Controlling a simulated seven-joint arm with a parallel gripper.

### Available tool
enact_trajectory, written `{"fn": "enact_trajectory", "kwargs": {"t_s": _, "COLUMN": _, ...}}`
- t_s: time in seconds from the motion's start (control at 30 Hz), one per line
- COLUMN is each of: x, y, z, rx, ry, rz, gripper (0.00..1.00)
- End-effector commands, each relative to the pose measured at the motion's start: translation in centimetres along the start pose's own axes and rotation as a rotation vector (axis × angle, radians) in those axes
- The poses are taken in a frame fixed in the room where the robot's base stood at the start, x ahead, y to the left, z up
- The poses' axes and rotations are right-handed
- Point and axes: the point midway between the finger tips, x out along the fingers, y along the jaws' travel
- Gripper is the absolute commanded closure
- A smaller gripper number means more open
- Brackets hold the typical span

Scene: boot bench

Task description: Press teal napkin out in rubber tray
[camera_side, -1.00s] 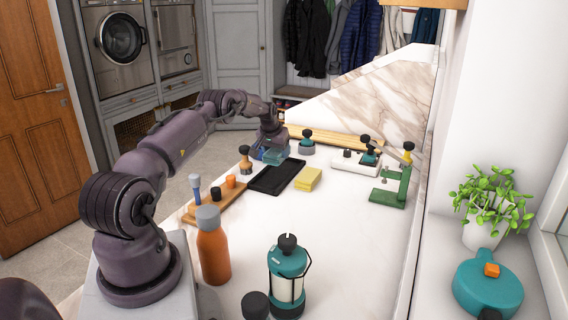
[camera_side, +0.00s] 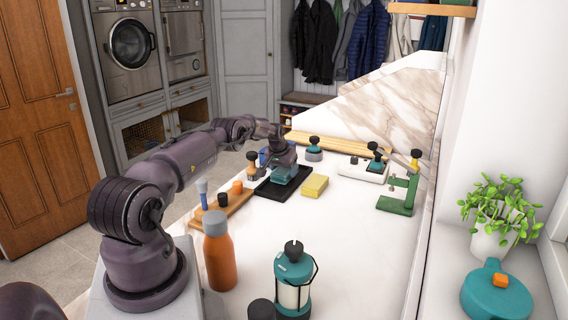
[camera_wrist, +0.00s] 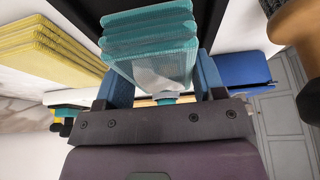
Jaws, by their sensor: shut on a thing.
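The teal napkin (camera_side: 284,174) is a folded stack of several layers. My gripper (camera_side: 282,165) is shut on it, and the napkin also shows between the blue fingers in the wrist view (camera_wrist: 150,42). The black rubber tray (camera_side: 268,191) lies flat on the white counter, and the napkin is over its far part. Whether the napkin touches the tray floor I cannot tell. The tray shows dark behind the napkin in the wrist view (camera_wrist: 232,22).
A yellow sponge-like stack (camera_side: 314,186) lies right of the tray. A wooden rack (camera_side: 222,207) with handled tools stands left, an orange bottle (camera_side: 219,252) and teal lantern (camera_side: 293,283) in front. A green stand (camera_side: 400,192) and white block (camera_side: 362,171) are to the right.

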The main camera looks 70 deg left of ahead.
Motion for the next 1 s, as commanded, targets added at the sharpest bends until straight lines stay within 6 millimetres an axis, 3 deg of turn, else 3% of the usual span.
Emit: {"fn": "enact_trajectory", "kwargs": {"t_s": 1.0, "x": 1.4, "y": 0.0, "z": 0.5, "rx": 0.000, "ry": 0.001, "rz": 0.000, "gripper": 0.64}}
